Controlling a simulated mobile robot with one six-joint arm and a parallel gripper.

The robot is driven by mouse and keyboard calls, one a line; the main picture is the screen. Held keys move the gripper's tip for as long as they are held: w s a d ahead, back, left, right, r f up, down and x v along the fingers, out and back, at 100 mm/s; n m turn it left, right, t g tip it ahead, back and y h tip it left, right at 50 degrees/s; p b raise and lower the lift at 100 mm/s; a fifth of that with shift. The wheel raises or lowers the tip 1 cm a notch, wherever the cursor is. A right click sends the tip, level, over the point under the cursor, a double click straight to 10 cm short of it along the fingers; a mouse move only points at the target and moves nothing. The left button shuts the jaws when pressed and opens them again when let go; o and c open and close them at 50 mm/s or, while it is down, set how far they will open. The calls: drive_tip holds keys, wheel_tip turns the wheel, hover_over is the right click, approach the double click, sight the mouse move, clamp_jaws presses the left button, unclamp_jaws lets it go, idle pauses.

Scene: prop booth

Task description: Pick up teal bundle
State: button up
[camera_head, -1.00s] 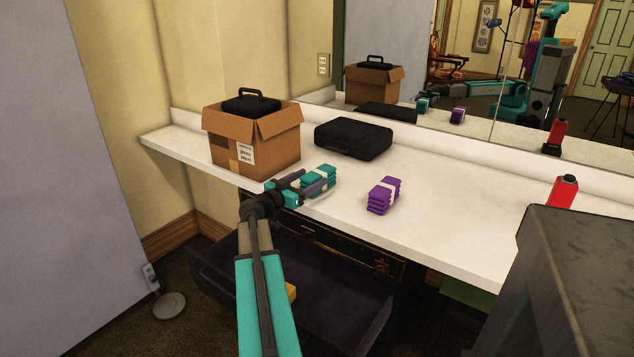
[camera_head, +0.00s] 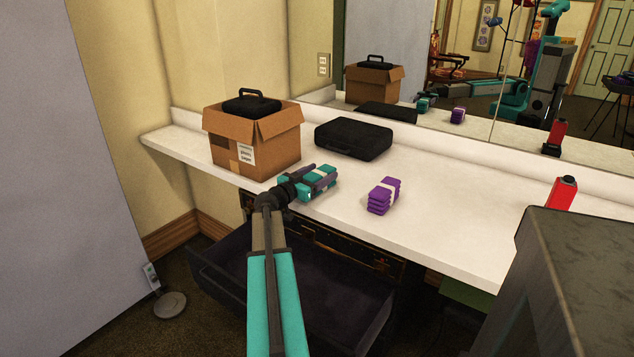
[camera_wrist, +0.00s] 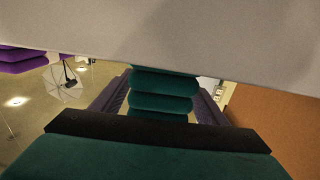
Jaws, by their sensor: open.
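The teal bundle (camera_head: 320,171), a stack with a pale band, lies on the white counter (camera_head: 430,225) just right of the cardboard box. My gripper (camera_head: 318,178) is open, with its dark purple fingers reaching over and along the bundle. In the wrist view the teal bundle (camera_wrist: 163,82) sits between the two fingers (camera_wrist: 160,102), one on each side. I cannot tell whether either finger touches it. The gripper hides part of the bundle in the head view.
A purple bundle (camera_head: 384,196) lies to the right. An open cardboard box (camera_head: 258,146) holding a black case stands to the left. Another black case (camera_head: 353,139) lies behind, before the mirror. A red bottle (camera_head: 562,193) stands far right. A dark open drawer (camera_head: 340,315) juts out below.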

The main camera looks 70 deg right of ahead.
drive_tip(key=shift+s+d, duration=0.2)
drive_tip(key=shift+d, duration=0.5)
drive_tip(key=shift+c, duration=0.2)
drive_tip(key=c, duration=1.2)
drive_tip(key=shift+c, duration=0.2)
drive_tip(key=shift+r, duration=0.1)
wheel_tip(320, 180, up, 28)
idle(0.3)
